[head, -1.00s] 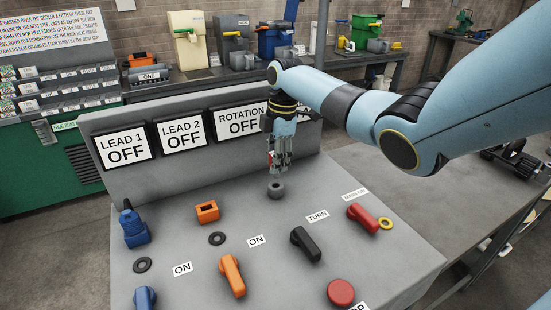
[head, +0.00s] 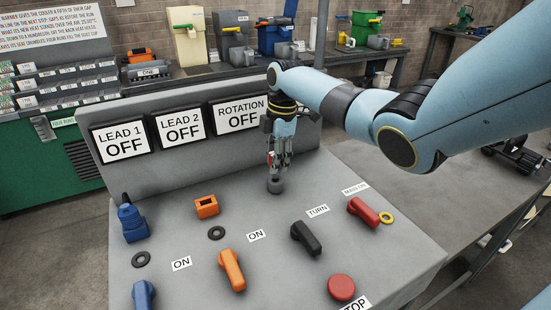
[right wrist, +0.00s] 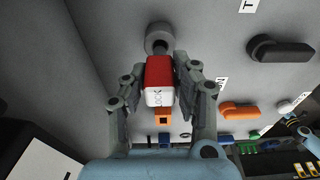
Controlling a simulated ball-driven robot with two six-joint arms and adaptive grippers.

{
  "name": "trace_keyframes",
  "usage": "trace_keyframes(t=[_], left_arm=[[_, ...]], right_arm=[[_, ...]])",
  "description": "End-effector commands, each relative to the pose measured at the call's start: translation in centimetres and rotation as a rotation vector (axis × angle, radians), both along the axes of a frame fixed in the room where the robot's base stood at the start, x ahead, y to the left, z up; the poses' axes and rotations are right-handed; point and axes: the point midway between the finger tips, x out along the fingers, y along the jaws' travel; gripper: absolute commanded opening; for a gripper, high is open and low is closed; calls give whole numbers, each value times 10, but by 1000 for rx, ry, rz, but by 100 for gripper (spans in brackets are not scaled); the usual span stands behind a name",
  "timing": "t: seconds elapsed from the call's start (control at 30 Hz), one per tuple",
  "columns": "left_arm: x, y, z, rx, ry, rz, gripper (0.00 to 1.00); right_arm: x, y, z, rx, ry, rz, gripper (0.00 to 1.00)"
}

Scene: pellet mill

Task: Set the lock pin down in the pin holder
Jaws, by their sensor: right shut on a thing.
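The lock pin (right wrist: 159,75) has a red and white head with lettering on it. My right gripper (head: 275,174) is shut on this head; in the right wrist view (right wrist: 174,72) a finger lies on each side of it. The pin holder (head: 275,187) is a short dark grey round socket on the sloped panel, also in the right wrist view (right wrist: 157,34). My right gripper is directly over it, pointing down. The pin's dark lower end meets the holder's opening; how deep it sits is hidden.
The upright sign board (head: 95,124) stands close behind the holder.

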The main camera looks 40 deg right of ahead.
Motion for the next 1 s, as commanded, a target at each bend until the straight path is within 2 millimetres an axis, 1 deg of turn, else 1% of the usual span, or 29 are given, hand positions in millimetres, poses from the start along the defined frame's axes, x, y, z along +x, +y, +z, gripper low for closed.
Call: trace_keyframes(t=[0.47, 1.0], left_arm=[[0, 0, -1, 0, 0, 0, 40], [0, 0, -16, 0, 0, 0, 40]], right_arm=[[0, 0, -1, 0, 0, 0, 0], [0, 0, -25, 0, 0, 0, 0]])
